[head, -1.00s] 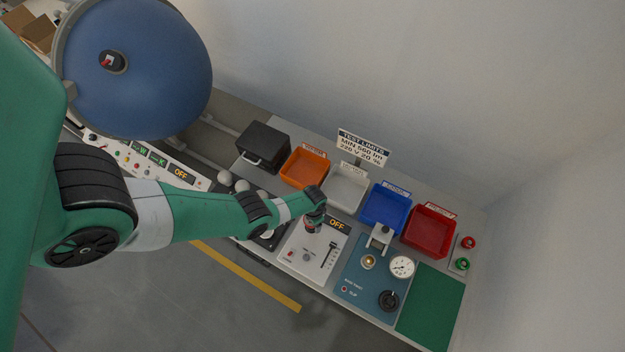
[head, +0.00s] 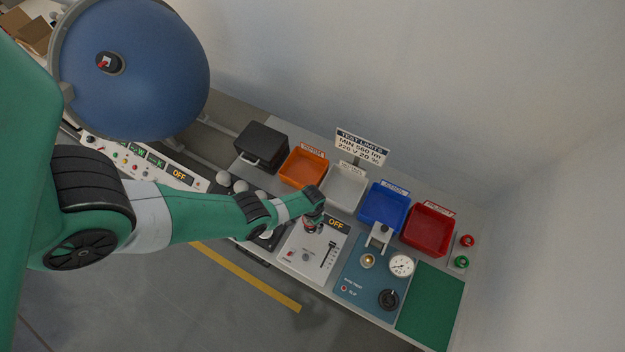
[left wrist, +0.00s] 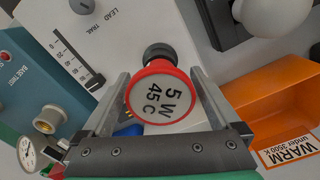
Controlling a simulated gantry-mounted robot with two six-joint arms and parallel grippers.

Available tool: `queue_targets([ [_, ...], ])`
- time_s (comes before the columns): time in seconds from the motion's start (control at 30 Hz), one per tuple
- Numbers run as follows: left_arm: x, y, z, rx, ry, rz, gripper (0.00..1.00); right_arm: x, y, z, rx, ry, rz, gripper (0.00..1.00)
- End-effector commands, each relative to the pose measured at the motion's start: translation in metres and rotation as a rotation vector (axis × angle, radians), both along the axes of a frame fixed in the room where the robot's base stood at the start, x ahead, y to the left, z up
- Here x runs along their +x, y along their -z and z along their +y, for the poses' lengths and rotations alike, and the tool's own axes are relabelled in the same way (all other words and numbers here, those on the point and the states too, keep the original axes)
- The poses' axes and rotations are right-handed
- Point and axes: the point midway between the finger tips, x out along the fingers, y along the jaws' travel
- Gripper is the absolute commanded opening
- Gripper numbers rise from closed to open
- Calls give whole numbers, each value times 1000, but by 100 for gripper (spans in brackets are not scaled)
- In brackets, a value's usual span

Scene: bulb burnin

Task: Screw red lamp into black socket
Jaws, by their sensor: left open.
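The red lamp (left wrist: 163,98) shows in the left wrist view as a red-rimmed disc with a pale face marked "5 W 45 C". It lies between the two fingers of my left gripper (left wrist: 163,100), which is open around it with small gaps. Behind the lamp, the black socket (left wrist: 158,51) shows partly on the white panel; how deep the lamp sits in it is hidden. In the head view my left gripper (head: 312,222) is over the upper part of the white panel (head: 300,249), with a bit of red below it. My right gripper is out of view.
The orange bin (head: 303,168), white bin (head: 346,187), blue bin (head: 384,206) and red bin (head: 428,229) line the back. Right of the white panel, a blue panel carries a brass socket (head: 368,261), a gauge (head: 401,265) and a black knob (head: 388,299). A green mat (head: 430,305) is clear.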

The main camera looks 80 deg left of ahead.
Motion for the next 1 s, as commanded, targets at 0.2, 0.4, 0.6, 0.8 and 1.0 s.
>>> queue_targets([
  [0.2, -3, 0, 2, 0, -477, 0, 96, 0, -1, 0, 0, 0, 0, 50],
  [0.4, -5, 0, 3, 0, -919, 0, 96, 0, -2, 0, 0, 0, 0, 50],
  [0.6, -7, 0, 5, 0, -1360, 0, 96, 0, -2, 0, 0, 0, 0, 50],
  [0.8, -8, 0, 6, 0, -1632, 0, 96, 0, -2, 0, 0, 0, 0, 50],
  [1.0, -8, 0, 6, 0, -1643, 0, 96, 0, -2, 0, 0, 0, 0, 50],
])
